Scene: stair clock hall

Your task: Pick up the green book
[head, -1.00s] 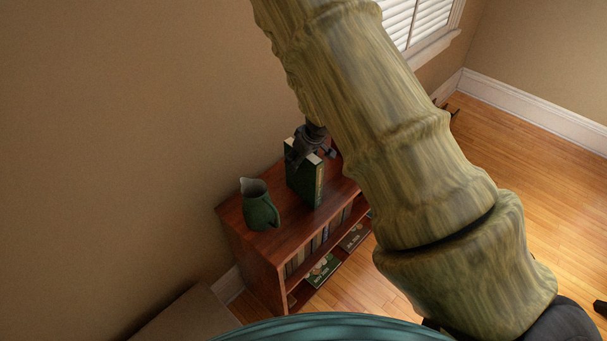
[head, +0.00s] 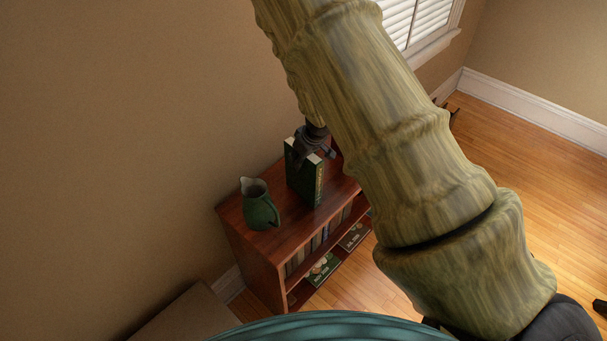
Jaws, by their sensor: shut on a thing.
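The green book (head: 303,182) stands upright on top of a reddish wooden bookcase (head: 262,243), with its spine side facing right. My gripper (head: 308,150) is at the book's top edge and shut on it, reaching in from above and behind my arm. Part of the gripper is hidden by my arm. I cannot tell whether the book's bottom touches the bookcase top.
A green pitcher (head: 259,207) stands left of the book on the bookcase top. A red thing (head: 337,160) is just behind and right of the book, mostly hidden by my arm. A wall (head: 120,130) is close behind.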

